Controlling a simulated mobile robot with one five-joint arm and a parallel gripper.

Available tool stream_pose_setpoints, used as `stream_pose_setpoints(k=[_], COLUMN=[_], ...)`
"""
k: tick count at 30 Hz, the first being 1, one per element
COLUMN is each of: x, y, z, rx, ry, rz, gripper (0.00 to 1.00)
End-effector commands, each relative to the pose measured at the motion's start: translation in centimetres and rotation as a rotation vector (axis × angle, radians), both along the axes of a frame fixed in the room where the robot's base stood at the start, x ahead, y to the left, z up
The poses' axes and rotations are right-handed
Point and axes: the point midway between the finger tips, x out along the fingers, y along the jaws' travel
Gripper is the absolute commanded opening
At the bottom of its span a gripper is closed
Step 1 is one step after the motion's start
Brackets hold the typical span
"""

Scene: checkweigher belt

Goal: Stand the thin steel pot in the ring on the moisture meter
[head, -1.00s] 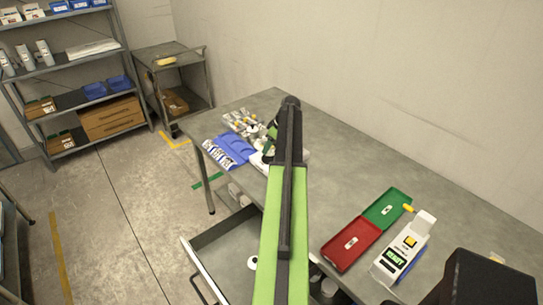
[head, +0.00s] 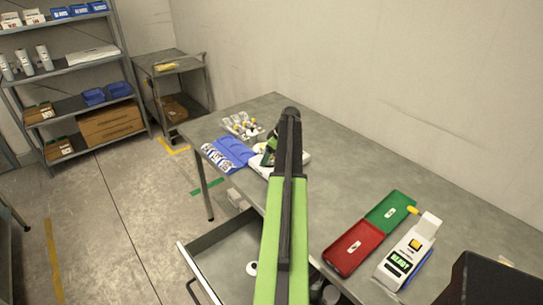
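My green and black arm reaches over the grey table, and its end, my gripper (head: 269,153), is at the table's far part, mostly hidden behind the arm. I cannot see its fingertips. A low white device (head: 261,168) lies beneath it and shows on both sides of the arm; it may be the moisture meter, but its ring cannot be made out. I cannot make out the thin steel pot; it may be hidden by the arm or gripper.
A blue tray (head: 238,149) and a clear tray of small items (head: 243,126) lie left of the gripper. An open drawer (head: 220,262) juts out at the front.

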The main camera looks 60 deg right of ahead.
Motion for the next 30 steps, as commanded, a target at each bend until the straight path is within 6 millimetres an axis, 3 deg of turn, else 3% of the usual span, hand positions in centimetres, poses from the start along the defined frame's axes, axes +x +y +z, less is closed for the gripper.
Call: stream_pose_setpoints(k=[7,11,24,30], x=[0.0,-0.4,-3.8,-4.6], y=[0.0,0.0,-0.3,-0.3], z=[0.3,1.4,10.2,11.6], rx=[0.000,0.000,0.000,-0.001], ry=[0.000,0.000,0.000,0.000], rz=[0.000,-0.001,-0.002,0.000], gripper=[0.70,0.70,0.70,0.70])
